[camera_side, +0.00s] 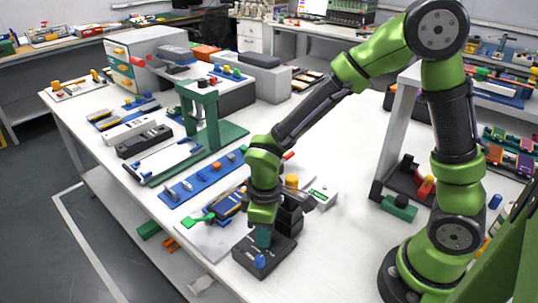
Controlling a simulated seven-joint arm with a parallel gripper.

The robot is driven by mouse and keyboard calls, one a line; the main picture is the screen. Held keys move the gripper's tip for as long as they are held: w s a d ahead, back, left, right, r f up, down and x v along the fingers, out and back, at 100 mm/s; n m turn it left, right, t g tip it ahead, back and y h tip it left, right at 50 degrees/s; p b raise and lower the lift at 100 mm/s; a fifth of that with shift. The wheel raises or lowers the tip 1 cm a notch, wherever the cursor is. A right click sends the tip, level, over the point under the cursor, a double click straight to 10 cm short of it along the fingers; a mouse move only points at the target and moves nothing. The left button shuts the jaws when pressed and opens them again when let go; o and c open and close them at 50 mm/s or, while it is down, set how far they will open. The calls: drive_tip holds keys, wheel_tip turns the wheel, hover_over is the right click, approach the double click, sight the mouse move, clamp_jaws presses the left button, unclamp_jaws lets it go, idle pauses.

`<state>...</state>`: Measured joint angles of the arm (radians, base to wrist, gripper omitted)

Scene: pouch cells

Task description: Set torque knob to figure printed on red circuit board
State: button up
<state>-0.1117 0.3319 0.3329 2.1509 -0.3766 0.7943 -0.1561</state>
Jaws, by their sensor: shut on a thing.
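My gripper (263,231) points down over a dark box (282,257) near the front edge of the white table. It is shut on a teal upright piece (263,240) on top of that box, which looks like a knob; my wrist hides its upper part. A small blue round knob (260,262) sits on the box's front part, just below the gripper. Any pointer or scale marks are too small to read. I cannot pick out a red circuit board or its printed figure for certain in this view.
A green press (205,120) and blue trays (190,188) lie to the left. The table's middle right is clear.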

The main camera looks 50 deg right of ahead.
idle(0.3)
drive_tip(key=o, duration=1.1)
drive_tip(key=shift+c, duration=0.2)
drive_tip(key=shift+r, duration=0.15)
wheel_tip(320, 180, up, 17)
